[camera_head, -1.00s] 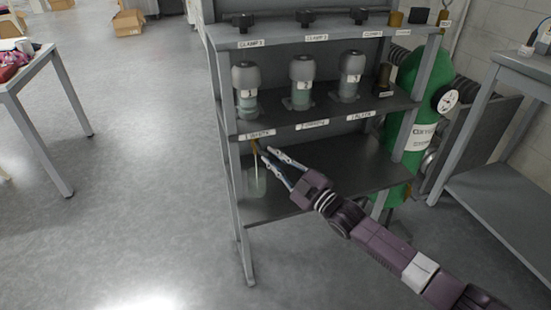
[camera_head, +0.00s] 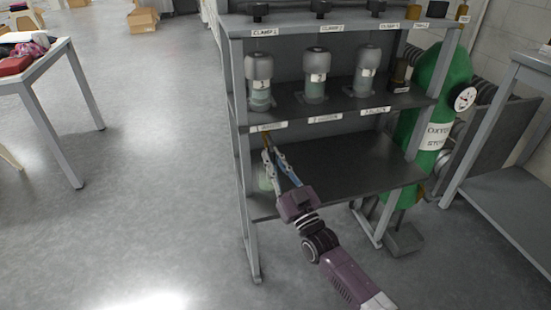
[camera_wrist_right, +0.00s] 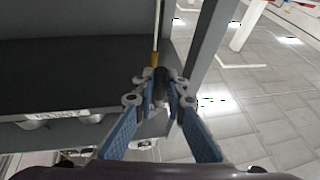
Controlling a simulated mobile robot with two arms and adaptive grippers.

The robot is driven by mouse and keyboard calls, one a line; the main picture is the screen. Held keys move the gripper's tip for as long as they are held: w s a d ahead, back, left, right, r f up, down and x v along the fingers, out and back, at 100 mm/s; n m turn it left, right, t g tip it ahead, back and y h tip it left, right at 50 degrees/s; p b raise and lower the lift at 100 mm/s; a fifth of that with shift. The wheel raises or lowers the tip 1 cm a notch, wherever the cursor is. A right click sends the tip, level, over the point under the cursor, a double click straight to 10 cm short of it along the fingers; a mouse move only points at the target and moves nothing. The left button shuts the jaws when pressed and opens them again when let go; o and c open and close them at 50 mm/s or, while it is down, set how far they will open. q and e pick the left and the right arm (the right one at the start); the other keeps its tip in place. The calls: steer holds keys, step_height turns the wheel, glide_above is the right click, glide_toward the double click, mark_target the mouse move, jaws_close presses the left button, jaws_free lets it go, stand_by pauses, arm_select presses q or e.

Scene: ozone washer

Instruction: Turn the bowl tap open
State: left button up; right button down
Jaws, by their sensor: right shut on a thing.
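My right gripper (camera_head: 269,151) reaches under the front left of the middle shelf, at the tap by the left post. In the right wrist view its fingers (camera_wrist_right: 160,84) are shut on a small dark part, the tap handle as far as I can tell. A brass piece (camera_wrist_right: 153,60) with a thin pale tube (camera_wrist_right: 157,25) shows just beyond the fingertips. In the head view the fingers hide most of the tap. My left gripper is not in view.
The grey rack's middle shelf (camera_head: 290,112) carries several grey-capped canisters (camera_head: 316,75). Its left post (camera_head: 246,215) stands close to my gripper. The lower shelf (camera_head: 350,172) is mostly bare. A green oxygen cylinder (camera_head: 446,85) stands at the right.

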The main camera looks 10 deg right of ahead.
steer(key=shift+a+f+m, duration=0.1)
steer(key=shift+a+m, duration=0.05)
steer(key=shift+m, duration=0.35)
steer(key=c, duration=2.2)
jaws_free()
steer(key=shift+s, duration=0.1)
steer(key=v, duration=1.2)
steer(key=shift+a, duration=0.15)
